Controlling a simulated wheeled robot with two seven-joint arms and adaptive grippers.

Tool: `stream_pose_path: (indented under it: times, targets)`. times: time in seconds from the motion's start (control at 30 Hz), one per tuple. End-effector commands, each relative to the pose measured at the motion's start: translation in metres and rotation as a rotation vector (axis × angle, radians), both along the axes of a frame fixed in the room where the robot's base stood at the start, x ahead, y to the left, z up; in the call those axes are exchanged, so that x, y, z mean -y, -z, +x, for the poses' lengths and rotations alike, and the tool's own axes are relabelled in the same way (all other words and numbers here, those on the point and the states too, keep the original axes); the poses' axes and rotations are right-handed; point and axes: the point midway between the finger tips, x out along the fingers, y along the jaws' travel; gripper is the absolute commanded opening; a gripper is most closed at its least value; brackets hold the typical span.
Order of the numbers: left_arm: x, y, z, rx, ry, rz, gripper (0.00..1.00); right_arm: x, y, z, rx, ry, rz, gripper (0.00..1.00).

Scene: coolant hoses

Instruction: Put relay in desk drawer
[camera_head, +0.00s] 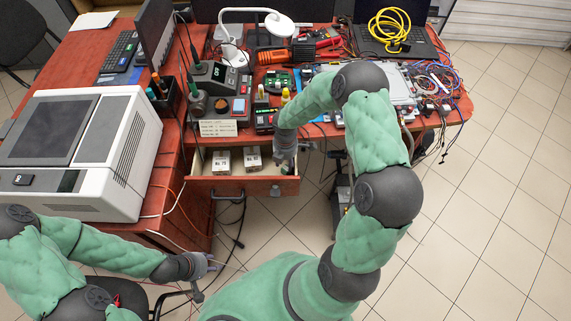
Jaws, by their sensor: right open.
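The desk drawer (228,186) is pulled out from under the red desk's front edge. Two small pale boxes with dark lettering, one on the left (221,161) and one on the right (253,159), sit inside it. I cannot tell for sure which thing is the relay. My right gripper (284,167) points down at the drawer's right end, open; its fingertips are small and partly merge with the drawer's contents. My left gripper (207,277) is low in front of the desk, away from the drawer, with its fingers apart and nothing seen between them.
A large white machine (75,150) stands left of the drawer. A soldering station (215,85), a white lamp (240,30), tools, a laptop (400,40) with a yellow cable coil (390,25) and tangled wires crowd the desk. Cables hang near the drawer. The tiled floor at right is clear.

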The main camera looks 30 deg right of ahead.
Motion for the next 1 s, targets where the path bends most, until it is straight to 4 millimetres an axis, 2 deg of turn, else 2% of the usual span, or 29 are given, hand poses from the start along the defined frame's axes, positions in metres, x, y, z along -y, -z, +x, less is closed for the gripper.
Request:
stream_pose_path:
  times: [0.03, 0.1, 0.3, 0.4, 1.0]
  targets:
    - [0.000, -0.010, 0.000, 0.000, 0.000, 0.000, 0.40, 0.000, -0.016, 0.001, 0.002, -0.001, -0.001, 0.45]
    - [0.000, -0.016, 0.000, 0.000, 0.000, 0.000, 0.40, 0.000, -0.030, 0.001, 0.003, -0.001, -0.001, 0.45]
    - [0.000, -0.028, 0.000, 0.000, 0.000, 0.000, 0.40, 0.000, -0.060, 0.000, 0.001, 0.000, -0.001, 0.45]
    - [0.000, -0.031, 0.000, 0.000, 0.000, 0.000, 0.40, -0.001, -0.068, 0.000, 0.000, -0.001, 0.000, 0.45]
    - [0.000, -0.032, 0.000, 0.000, 0.000, 0.000, 0.40, -0.001, -0.072, 0.000, -0.001, -0.001, 0.000, 0.45]
